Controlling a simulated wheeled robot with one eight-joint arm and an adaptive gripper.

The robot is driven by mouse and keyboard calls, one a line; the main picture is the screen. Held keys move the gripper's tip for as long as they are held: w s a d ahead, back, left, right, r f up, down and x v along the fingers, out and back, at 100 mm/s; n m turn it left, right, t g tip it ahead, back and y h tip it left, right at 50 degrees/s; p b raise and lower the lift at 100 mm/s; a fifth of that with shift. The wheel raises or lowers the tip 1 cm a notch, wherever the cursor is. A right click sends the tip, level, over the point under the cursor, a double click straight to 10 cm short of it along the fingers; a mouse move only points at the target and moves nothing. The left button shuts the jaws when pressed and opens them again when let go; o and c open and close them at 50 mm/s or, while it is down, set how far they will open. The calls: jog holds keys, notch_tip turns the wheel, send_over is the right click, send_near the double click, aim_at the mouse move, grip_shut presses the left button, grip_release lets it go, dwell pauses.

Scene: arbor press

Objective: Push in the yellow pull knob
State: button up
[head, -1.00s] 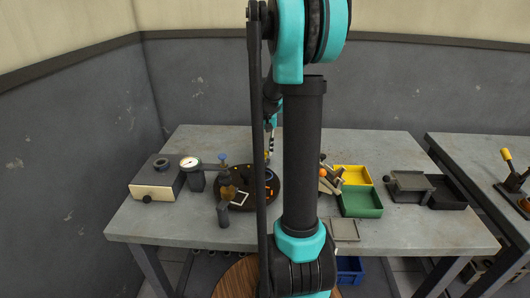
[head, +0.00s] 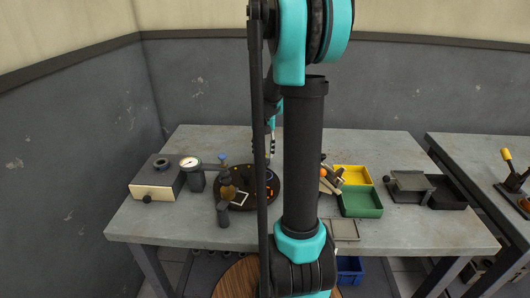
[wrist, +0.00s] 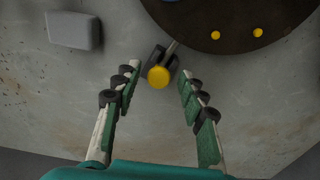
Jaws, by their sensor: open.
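The yellow pull knob (wrist: 159,77) is a round cap seen nearly end-on in the wrist view. It is beside a dark fitting, and a thin metal stem shows beyond it, by the edge of a dark disc (wrist: 225,15). My gripper (wrist: 160,90) is open, with one finger to the left of the knob and one to the right. There is a visible gap on each side in the picture; how far the knob is in depth is unclear. In the head view my gripper (head: 271,150) hangs behind my arm over the bench, and the knob is hidden.
The dark disc also shows in the head view (head: 262,198). A box (head: 155,185) and a dial gauge (head: 190,163) stand left. Yellow (head: 352,174) and green (head: 361,203) trays lie right. A grey block (wrist: 73,31) is at upper left in the wrist view.

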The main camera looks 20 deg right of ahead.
aim_at(264, 154)
jog(key=shift+r, duration=3.5)
jog(key=shift+s, duration=0.1)
